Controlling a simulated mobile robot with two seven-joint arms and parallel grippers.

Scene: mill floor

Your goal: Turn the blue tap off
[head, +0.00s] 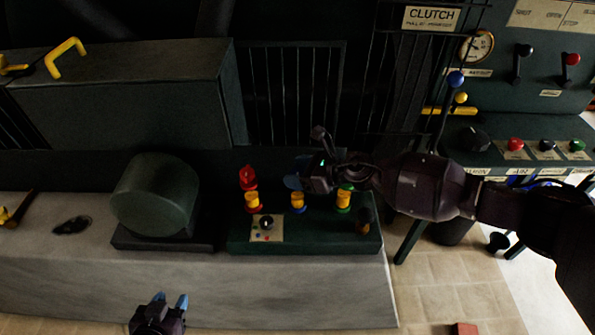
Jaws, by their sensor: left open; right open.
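A row of taps stands on a dark green block (335,243) on the bench. The blue tap (298,202) is the middle one, with a yellow body and a blue ring at its base. My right gripper (298,179) is open directly above it and hides its upper part. A blue patch shows at the gripper's tip; I cannot tell whether it is the tap's handle or a fingertip, or whether they touch. The red tap (250,187) stands to the left with its handle up. The green tap (343,201) is to the right, partly hidden. My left gripper (170,302) is open and empty at the bench's front edge.
A small plate with a dark knob (265,228) sits in front of the taps. A dark knob (364,217) stands at the block's right end. A large round drum (155,195) is to the left. A control panel (520,130) with levers stands at right.

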